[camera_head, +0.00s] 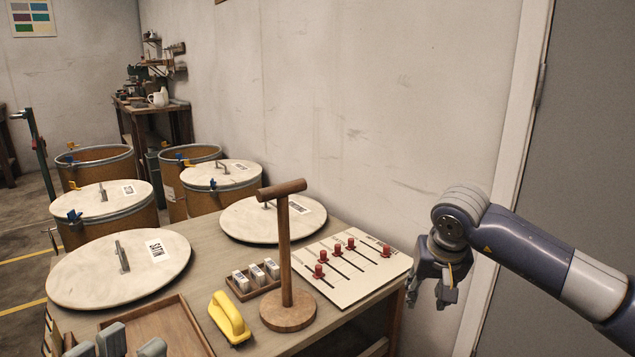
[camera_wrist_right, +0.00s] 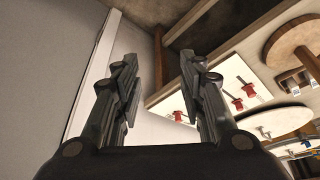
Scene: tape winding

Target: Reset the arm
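My right arm comes in from the right in the head view. Its gripper (camera_head: 432,298) hangs in the air just beyond the right edge of the wooden table (camera_head: 215,262), in front of the pale wall. In the right wrist view the two dark fingers (camera_wrist_right: 165,90) stand apart with nothing between them, so this gripper is open and empty. The board with red knobs (camera_head: 350,270) lies on the table to the gripper's left and also shows in the wrist view (camera_wrist_right: 205,97).
A wooden T-shaped stand (camera_head: 284,250) rises beside the board. A yellow handle (camera_head: 229,318), a small rack of labelled blocks (camera_head: 246,292), a wooden tray (camera_head: 185,330) and round lids (camera_head: 85,278) crowd the table. Drums (camera_head: 105,222) stand behind. A grey door (camera_head: 590,150) is right.

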